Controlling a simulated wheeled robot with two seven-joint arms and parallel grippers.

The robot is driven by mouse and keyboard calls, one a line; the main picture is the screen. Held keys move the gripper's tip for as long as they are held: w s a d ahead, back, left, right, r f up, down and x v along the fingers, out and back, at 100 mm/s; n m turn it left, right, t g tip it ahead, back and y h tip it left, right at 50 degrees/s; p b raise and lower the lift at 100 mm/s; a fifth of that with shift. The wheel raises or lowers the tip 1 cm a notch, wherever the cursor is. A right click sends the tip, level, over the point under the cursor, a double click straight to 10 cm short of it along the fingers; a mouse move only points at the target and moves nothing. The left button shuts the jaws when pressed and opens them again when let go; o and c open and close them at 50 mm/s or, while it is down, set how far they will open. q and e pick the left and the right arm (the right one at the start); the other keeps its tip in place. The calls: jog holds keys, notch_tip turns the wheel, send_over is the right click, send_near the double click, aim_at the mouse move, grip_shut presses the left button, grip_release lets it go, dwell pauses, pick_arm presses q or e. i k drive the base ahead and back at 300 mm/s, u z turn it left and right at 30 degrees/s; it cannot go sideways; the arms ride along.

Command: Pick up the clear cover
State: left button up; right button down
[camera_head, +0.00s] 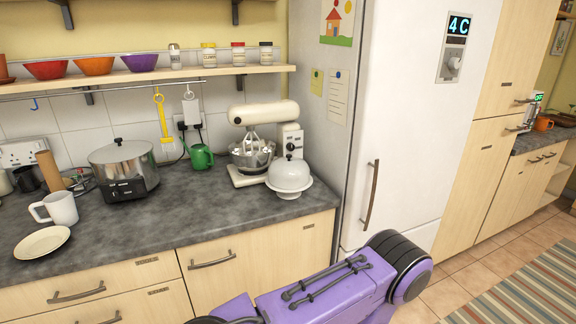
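A pale, see-through-looking dome cover (290,177) with a knob on top stands at the right end of the dark counter. It seems to rest on a plate or base with a wide rim, just in front of a cream stand mixer (265,140). Neither of my grippers is in view. A purple link of one of my arms crosses the bottom of the picture, in front of the cabinets and apart from the cover. I cannot tell which arm it belongs to.
On the counter (170,230) stand a slow cooker (124,172), a white mug (58,208), a cream plate (42,242) and a green watering can (200,156). A shelf (150,80) with bowls and jars hangs above. A tall fridge (400,130) stands right of the counter. The counter's front middle is clear.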

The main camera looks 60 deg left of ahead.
aim_at(288, 172)
jog(key=u, duration=0.6)
jog(key=i, duration=0.8)
jog(key=u, duration=0.85)
